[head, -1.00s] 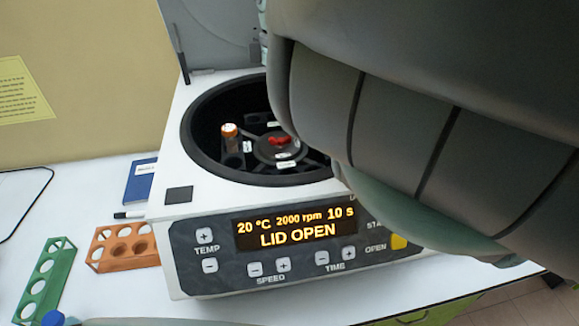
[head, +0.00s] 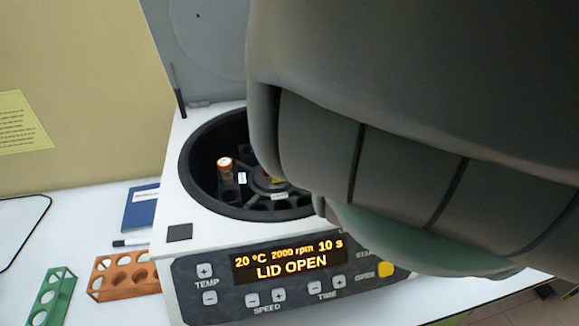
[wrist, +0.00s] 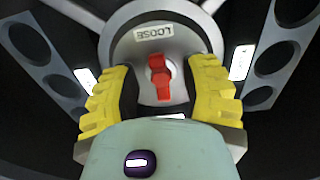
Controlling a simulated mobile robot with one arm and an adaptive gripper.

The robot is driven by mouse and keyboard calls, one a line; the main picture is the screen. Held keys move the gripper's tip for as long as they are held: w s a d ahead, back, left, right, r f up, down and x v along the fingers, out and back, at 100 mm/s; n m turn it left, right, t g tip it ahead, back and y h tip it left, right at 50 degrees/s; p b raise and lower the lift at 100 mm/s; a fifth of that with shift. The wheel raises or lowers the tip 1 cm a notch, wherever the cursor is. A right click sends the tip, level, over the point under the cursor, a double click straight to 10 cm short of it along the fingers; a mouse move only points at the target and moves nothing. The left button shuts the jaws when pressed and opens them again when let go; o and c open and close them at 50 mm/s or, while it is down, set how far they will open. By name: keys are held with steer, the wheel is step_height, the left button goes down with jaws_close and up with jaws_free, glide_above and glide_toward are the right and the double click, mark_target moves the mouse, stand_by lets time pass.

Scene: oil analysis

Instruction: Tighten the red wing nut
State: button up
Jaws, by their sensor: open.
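The red wing nut (wrist: 160,78) sits at the centre of the round rotor hub (wrist: 190,35), beside a label reading LOOSE. In the wrist view my gripper (wrist: 160,88) is open, with one yellow ribbed finger on each side of the wing nut and a gap to it on both sides. In the head view my arm covers most of the hub, and the red nut is largely hidden there. The rotor is inside the bowl of the white centrifuge (head: 205,236), whose display (head: 288,261) reads LID OPEN, 20 °C, 2000 rpm, 10 s.
An orange-capped tube (head: 225,168) stands in the rotor at the left. The raised grey lid (head: 205,45) is behind the bowl. An orange rack (head: 120,277), a green rack (head: 50,298) and a blue book (head: 140,207) lie on the table to the left.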

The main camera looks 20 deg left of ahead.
steer(key=shift+o, duration=0.2)
steer(key=shift+f, duration=0.15)
jaws_close()
stand_by(0.4)
